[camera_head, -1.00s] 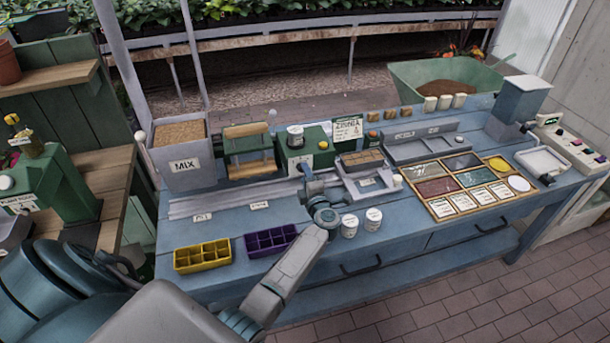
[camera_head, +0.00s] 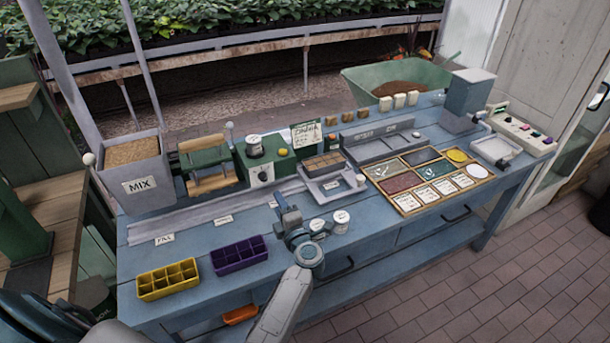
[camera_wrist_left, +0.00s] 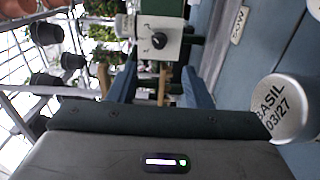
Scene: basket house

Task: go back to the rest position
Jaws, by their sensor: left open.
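My left gripper (camera_head: 284,208) hangs over the blue workbench (camera_head: 190,242), in front of the green machine with a dial (camera_head: 262,172). Its jaws are open with nothing between them. In the left wrist view the open fingers (camera_wrist_left: 160,88) stand apart on either side, with the machine's dial beyond. Two white labelled cups (camera_head: 341,220) stand just right of the gripper in the head view. One, marked BASIL (camera_wrist_left: 285,108), is close at the right in the wrist view. My right gripper is not in view.
A yellow tray (camera_head: 168,281) and a purple tray (camera_head: 239,254) sit at the bench's front left. A MIX bin (camera_head: 140,186), a scale (camera_head: 332,186) and a framed board of cards (camera_head: 408,204) stand farther back or right.

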